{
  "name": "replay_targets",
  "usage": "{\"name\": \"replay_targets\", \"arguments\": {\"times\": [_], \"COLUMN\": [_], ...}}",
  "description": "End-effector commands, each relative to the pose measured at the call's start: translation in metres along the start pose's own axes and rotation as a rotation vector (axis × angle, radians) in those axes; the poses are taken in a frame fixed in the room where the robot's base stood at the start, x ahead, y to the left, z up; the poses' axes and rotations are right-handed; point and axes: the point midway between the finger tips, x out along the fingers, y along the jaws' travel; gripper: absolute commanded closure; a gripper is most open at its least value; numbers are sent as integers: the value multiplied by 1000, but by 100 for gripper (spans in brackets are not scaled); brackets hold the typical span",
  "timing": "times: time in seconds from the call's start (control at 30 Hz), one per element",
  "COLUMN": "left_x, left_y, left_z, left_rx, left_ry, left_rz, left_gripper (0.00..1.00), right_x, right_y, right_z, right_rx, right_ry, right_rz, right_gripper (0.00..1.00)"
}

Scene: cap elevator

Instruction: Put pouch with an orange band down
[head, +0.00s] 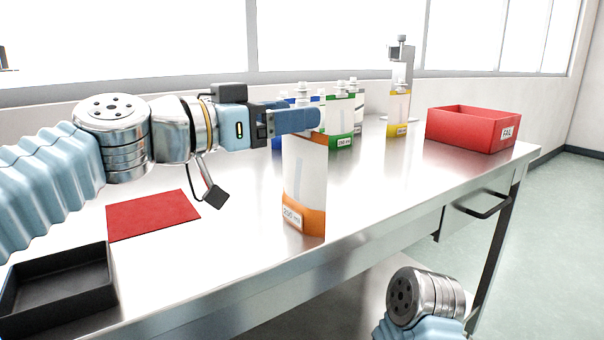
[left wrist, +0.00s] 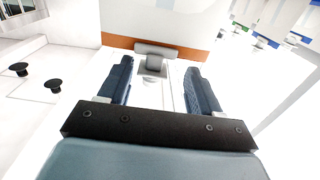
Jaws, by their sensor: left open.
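The pouch with an orange band (head: 304,185) stands upright on the metal table, near its front edge, with a "200 ml" label low on it. My left gripper (head: 298,121) is at the top of this pouch, its finger crossing in front of the upper part. In the left wrist view the two fingers (left wrist: 158,84) are apart, with the pouch's grey cap (left wrist: 155,52) between them at the tips. The pouch's orange edge (left wrist: 120,42) shows just beyond. My right gripper is out of view; only part of my right arm shows at the bottom.
Pouches with green (head: 340,115) and blue bands stand behind. A yellow-banded pouch (head: 399,108) stands at a metal device (head: 401,60). A red FAIL bin (head: 465,129) is at the right. A red mat (head: 152,214) and black tray (head: 58,290) lie at the left.

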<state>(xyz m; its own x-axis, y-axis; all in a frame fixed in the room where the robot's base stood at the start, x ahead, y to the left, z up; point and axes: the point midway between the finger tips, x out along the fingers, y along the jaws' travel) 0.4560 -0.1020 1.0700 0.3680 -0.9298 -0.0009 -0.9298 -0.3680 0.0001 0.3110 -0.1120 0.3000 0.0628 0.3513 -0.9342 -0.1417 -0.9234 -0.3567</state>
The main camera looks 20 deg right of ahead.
Motion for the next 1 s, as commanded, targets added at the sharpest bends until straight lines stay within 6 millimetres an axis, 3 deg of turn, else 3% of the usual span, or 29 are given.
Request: {"name": "replay_targets", "arguments": {"times": [0.4,0.7,1.0], "left_x": [52,56,56], "left_y": [8,8,8], "left_z": [-1,1,1], "left_rx": [-1,1,0], "left_ry": [0,1,1], "left_rz": [-1,-1,-1], "left_gripper": [36,38,84], "right_x": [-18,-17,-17], "right_y": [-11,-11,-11], "right_z": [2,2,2], "right_rx": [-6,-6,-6], "right_ry": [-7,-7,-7], "right_rz": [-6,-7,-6], "right_gripper": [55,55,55]}}
